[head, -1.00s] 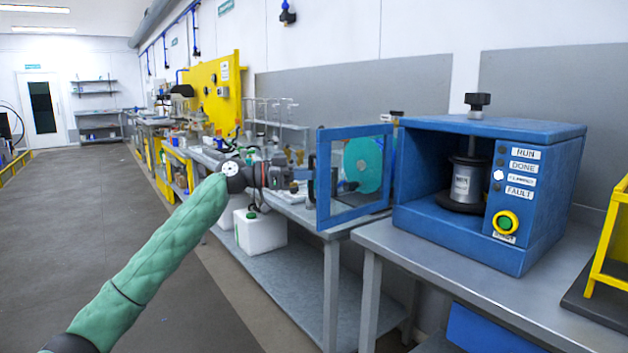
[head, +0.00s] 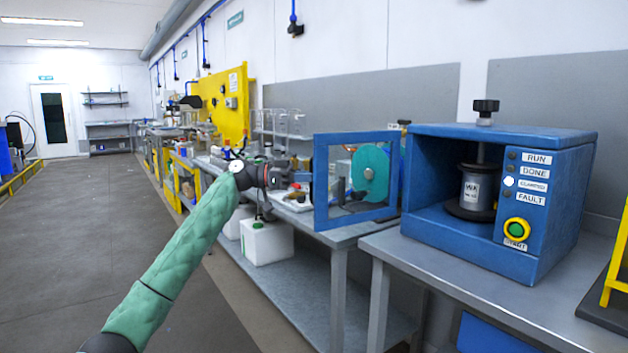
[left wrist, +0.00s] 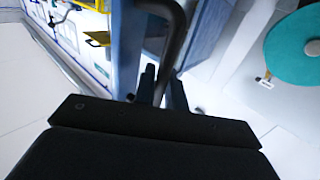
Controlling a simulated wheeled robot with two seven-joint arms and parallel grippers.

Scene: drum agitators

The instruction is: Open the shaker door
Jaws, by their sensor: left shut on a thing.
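The blue shaker (head: 560,210) stands on the grey bench at the right, its front open. A metal can with dark ends (head: 477,190) sits inside under a black-knobbed clamp. Its blue-framed door (head: 321,190) with a clear pane stands swung wide out to the left. My left gripper (head: 300,172) is at the door's outer edge. In the left wrist view, my left gripper (left wrist: 163,88) is shut on the dark curved door handle (left wrist: 174,38). Its fingertips are partly hidden. My right gripper is not in view.
A teal disc (head: 369,171) shows through the door pane, on the bench behind. A white canister (head: 266,240) is on the lower shelf. A yellow frame (head: 618,255) stands at the right edge. The floor at the left is clear.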

